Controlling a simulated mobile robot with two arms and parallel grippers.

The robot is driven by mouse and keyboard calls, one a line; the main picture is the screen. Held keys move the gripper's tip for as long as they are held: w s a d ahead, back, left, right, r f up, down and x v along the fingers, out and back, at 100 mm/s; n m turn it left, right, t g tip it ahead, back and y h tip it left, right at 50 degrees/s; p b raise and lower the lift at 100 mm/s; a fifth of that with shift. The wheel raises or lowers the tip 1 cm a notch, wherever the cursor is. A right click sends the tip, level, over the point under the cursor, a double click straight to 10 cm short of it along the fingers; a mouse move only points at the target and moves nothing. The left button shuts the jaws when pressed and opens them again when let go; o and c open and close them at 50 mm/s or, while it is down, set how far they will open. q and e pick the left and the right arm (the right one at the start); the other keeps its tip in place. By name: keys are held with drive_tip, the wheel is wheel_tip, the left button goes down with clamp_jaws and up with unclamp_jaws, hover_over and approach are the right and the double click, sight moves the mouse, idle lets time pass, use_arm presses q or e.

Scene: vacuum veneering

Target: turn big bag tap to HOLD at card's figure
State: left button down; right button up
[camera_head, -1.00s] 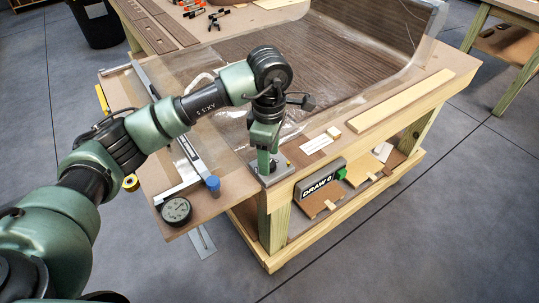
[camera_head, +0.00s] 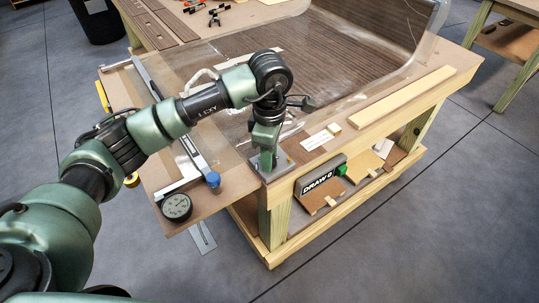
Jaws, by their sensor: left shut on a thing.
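My left gripper (camera_head: 267,162) points down at the near corner of the bench, over a small grey plate (camera_head: 284,169). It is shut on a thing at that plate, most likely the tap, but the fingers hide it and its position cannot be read. A white card (camera_head: 317,140) lies on the bench top to the right of the gripper; its writing is too small to read. A round black gauge (camera_head: 176,207) with a pale dial sits at the left front corner; its figure is not legible. My right gripper is not in view.
A blue-capped end (camera_head: 213,179) of a long bar lies left of the gripper. A clear bag (camera_head: 340,60) over dark veneer covers the bench behind. A pale wood strip (camera_head: 405,95) lies right.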

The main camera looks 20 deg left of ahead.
use_arm(q)
drive_tip(key=n+b, duration=0.2)
drive_tip(key=shift+w+f+n, duration=0.1)
drive_tip(key=shift+n, duration=0.2)
drive_tip(key=n+b, duration=0.1)
drive_tip(key=n, duration=0.1)
drive_tip(key=shift+n+b, duration=0.3)
drive_tip(key=shift+n, duration=0.1)
drive_tip(key=n+b, duration=0.1)
drive_tip(key=n, duration=0.2)
drive_tip(key=shift+r+n+b, duration=0.25)
drive_tip(key=shift+n+b, duration=0.5)
drive_tip(key=shift+n, duration=0.75)
drive_tip(key=c, duration=1)
unclamp_jaws()
